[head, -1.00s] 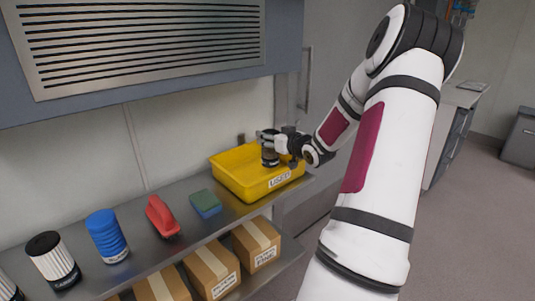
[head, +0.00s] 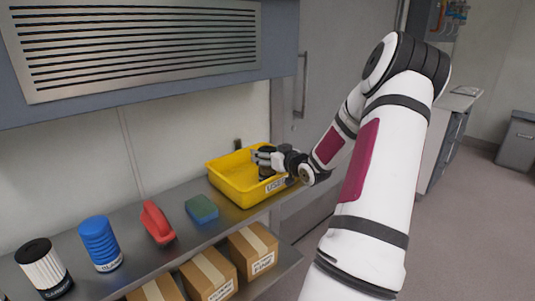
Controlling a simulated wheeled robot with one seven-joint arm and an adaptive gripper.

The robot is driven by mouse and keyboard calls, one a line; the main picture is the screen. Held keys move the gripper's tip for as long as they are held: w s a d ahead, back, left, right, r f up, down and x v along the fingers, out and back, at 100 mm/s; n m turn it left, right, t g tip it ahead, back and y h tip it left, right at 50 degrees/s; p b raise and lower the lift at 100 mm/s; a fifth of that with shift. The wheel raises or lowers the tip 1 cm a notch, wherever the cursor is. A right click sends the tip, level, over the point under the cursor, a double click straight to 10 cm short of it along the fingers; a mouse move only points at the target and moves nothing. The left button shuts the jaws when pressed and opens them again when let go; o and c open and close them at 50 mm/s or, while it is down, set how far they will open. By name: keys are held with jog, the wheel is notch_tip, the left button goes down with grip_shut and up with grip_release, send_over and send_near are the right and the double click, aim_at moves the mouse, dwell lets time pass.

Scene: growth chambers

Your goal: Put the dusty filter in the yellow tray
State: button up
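The yellow tray (head: 222,184) stands at the far right end of the grey shelf, with a white label on its front. My gripper (head: 262,158) reaches over the tray's right part from the right. It is around a small dark-ended, greyish cylinder, the dusty filter (head: 266,173), which is low inside the tray. The fingers appear closed on it. The tray's front wall and my gripper hide part of the filter, so I cannot tell whether it touches the tray floor.
On the shelf left of the tray are a green and blue sponge (head: 202,209), a red-handled brush (head: 157,222), a blue ribbed cylinder (head: 100,243) and a white pleated filter with black ends (head: 44,267). Cardboard boxes (head: 253,249) sit on the level below. A vented cabinet (head: 140,45) overhangs.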

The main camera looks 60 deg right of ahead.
jog(key=shift+r, duration=0.15)
jog(key=p+v, duration=0.2)
jog(key=v, duration=1)
jog(key=w+a+g, duration=0.1)
jog(key=w+a, duration=0.1)
jog(key=a, duration=0.1)
jog(key=w+a+r+n+g, duration=0.1)
jog(key=w+a+g, duration=0.1)
jog(key=a, duration=0.1)
jog(key=w+a+n+g, duration=0.1)
jog(key=w+a+g, duration=0.1)
jog(key=shift+a+r+y, duration=0.3)
jog(key=shift+a, duration=0.1)
jog(key=s+a+r+g, duration=0.1)
jog(key=a+r+g, duration=0.1)
jog(key=a, duration=0.4)
jog(key=s+a+r+g, duration=0.2)
jog(key=a+r, duration=0.1)
jog(key=a, duration=0.4)
jog(key=s+a+r+n+g+y, duration=0.2)
jog(key=s+a+y, duration=0.3)
jog(key=s+a, duration=1.5)
jog(key=a+g, duration=0.1)
jog(key=a, duration=0.3)
jog(key=shift+r+n+g, duration=0.15)
jog(key=shift+n+g, duration=0.15)
jog(key=shift+g, duration=0.1)
